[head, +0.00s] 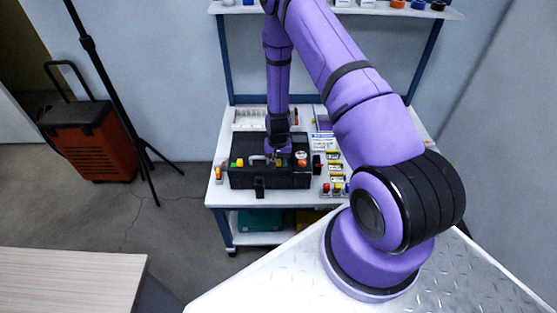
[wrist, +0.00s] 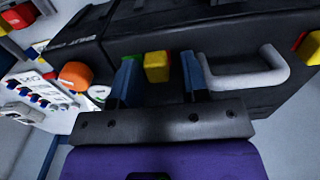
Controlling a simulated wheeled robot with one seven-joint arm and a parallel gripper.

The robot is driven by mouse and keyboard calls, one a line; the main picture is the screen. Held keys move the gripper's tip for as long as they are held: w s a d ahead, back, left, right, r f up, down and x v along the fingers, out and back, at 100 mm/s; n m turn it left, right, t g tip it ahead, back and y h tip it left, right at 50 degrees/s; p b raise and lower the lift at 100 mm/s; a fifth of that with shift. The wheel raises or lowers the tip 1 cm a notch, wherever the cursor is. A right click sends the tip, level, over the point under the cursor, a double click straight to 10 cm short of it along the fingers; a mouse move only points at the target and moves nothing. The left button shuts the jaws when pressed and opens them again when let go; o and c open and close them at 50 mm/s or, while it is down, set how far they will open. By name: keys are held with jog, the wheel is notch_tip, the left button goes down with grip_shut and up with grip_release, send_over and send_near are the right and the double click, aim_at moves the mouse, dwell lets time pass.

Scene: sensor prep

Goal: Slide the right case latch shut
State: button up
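The black case (head: 270,178) stands shut on the white workbench, and its dark top fills much of the wrist view (wrist: 225,35). A yellow block, apparently the right latch (wrist: 156,67), sits on the case beside the grey handle (wrist: 250,78). My gripper (wrist: 160,75) is open, with one blue finger on each side of the yellow block and visible gaps between. Touching cannot be made out. In the head view my gripper (head: 278,154) points down over the case and hides this latch. The other yellow latch (head: 239,162) shows left of the handle (head: 259,158).
An orange round part (wrist: 75,75) lies close to my gripper. Small coloured parts (head: 334,165) crowd the bench (head: 217,196) right of the case. A shelf (head: 235,10) stands behind. A red toolbox (head: 95,145) and a tripod stand on the floor at left.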

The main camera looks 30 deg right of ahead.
jog(key=shift+w+a, duration=0.1)
jog(key=shift+a, duration=0.05)
jog(key=shift+s+d, duration=0.25)
jog(key=shift+d, duration=0.2)
jog(key=shift+s+d+r, duration=0.45)
jog(key=shift+d, duration=0.25)
jog(key=a+r+n+t, duration=0.1)
jog(key=a+r, duration=0.2)
jog(key=r, duration=2.6)
jog(key=shift+a+n, duration=0.15)
jog(key=shift+n, duration=0.15)
jog(key=shift+w+r, duration=0.1)
